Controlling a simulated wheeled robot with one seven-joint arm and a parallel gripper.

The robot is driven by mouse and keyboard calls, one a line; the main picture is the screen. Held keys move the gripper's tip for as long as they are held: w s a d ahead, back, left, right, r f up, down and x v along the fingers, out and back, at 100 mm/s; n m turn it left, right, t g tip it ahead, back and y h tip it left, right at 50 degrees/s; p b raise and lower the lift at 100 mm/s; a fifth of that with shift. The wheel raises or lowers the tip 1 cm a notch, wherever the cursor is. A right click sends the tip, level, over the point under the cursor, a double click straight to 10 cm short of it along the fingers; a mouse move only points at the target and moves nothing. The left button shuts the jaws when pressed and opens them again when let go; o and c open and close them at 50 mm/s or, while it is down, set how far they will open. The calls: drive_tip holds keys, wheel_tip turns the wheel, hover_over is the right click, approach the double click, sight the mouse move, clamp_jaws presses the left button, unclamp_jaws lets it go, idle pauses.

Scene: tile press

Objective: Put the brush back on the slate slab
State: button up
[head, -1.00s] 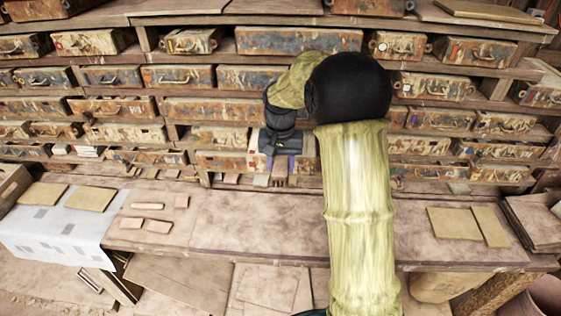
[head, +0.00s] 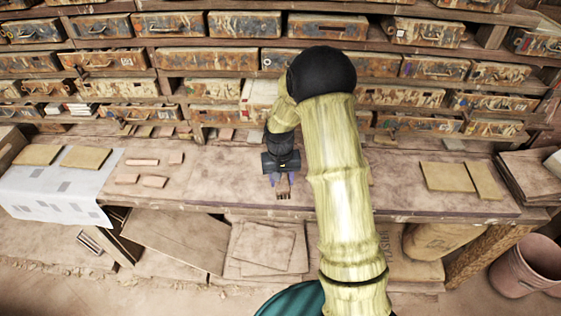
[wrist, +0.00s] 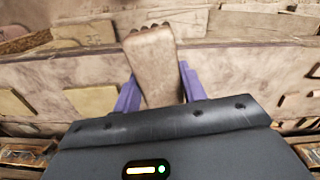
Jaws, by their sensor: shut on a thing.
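My gripper (head: 284,186) is shut on the brush (head: 283,190), which sticks out beyond the fingers with its toothed-looking end away from me. In the wrist view the brush (wrist: 155,65) is a dusty tan piece, wide at the far end, between the two purple fingers of my gripper (wrist: 160,78). A broad dusty brown slab (head: 225,180) with a dark front edge, which looks like the slate slab, covers the middle of the workbench. The brush shows over its front part in the head view. I cannot tell the height between them.
Shelves of worn drawers (head: 230,60) stand behind the bench. Small tiles (head: 140,180) and a white sheet (head: 50,192) lie at left. Two flat tan tiles (head: 447,177) lie at right, beside stacked boards (head: 525,170). A bucket (head: 528,265) stands on the floor.

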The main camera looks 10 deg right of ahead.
drive_tip(key=s+f+n+b, duration=0.1)
drive_tip(key=s+f+b, duration=0.1)
drive_tip(key=f, duration=0.6)
drive_tip(key=s+f+b, duration=0.2)
drive_tip(key=s+f, duration=0.1)
drive_tip(key=f, duration=0.6)
drive_tip(key=shift+s+a+f+n+b, duration=0.15)
drive_tip(key=shift+a+f+n+b, duration=0.15)
drive_tip(key=shift+a+n, duration=0.1)
